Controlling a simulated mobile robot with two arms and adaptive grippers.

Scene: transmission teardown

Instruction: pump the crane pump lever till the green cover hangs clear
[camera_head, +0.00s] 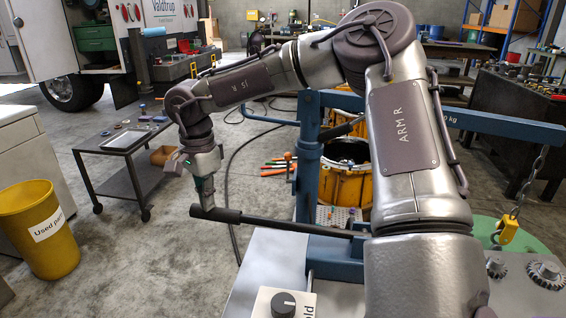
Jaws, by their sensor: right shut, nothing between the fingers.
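The blue crane's dark pump lever (275,223) runs nearly level, from a thick grip end at the left to the crane's base. My right gripper (204,203) points down onto the lever's grip end, shut with nothing between its fingers. It seems to touch the lever from above; the exact contact is too small to tell. The green cover (535,240) shows at the right edge, partly hidden by my right arm. A chain (530,180) from the crane boom (500,126) ends in a yellow hook (508,232) at the cover. My left gripper is out of view.
The blue crane mast (308,165) stands mid-picture, with a yellow drum (345,185) behind it. Two gears (546,273) lie on the grey bench at the right. A low cart (120,142) and a yellow bin (38,230) stand left. Floor left of the lever is clear.

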